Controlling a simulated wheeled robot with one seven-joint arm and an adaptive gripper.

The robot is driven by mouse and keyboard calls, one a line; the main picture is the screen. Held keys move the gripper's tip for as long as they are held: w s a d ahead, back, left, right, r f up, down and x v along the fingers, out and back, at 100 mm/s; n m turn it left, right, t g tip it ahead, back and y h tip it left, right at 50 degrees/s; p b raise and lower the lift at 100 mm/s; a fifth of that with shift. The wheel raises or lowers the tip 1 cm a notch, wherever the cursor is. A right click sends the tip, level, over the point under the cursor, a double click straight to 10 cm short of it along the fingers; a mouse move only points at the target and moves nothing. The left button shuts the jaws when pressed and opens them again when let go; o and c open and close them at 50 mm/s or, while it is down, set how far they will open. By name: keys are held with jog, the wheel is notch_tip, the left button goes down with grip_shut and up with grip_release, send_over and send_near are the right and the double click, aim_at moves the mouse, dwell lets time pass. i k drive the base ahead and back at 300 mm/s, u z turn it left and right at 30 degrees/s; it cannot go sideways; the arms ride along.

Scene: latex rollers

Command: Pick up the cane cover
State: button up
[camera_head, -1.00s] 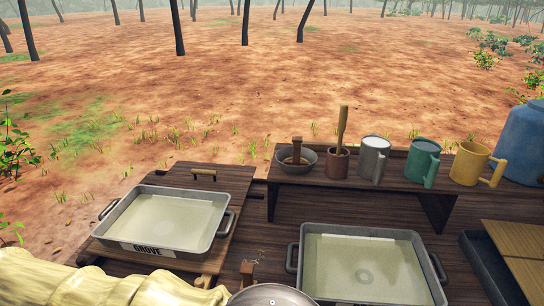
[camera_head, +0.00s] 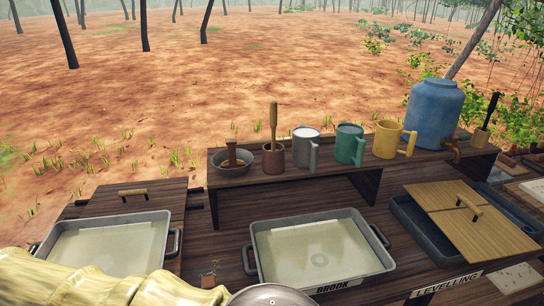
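The cane cover (camera_head: 447,196) is a flat, tan, slatted panel with a small rounded handle on top. The tray's left part and far right part show uncovered. My gripper is not in view. A pale yellow ribbed part of my own body fills the lower left corner, and a grey rounded part of mine shows at the bottom centre; nothing of mine touches the cover.
A raised shelf (camera_head: 330,165) behind holds a bowl, pots, mugs and a blue water container (camera_head: 433,112).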

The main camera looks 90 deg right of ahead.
aim_at(479, 232)
jog(key=z, duration=4.2)
jog(key=i, duration=0.5)
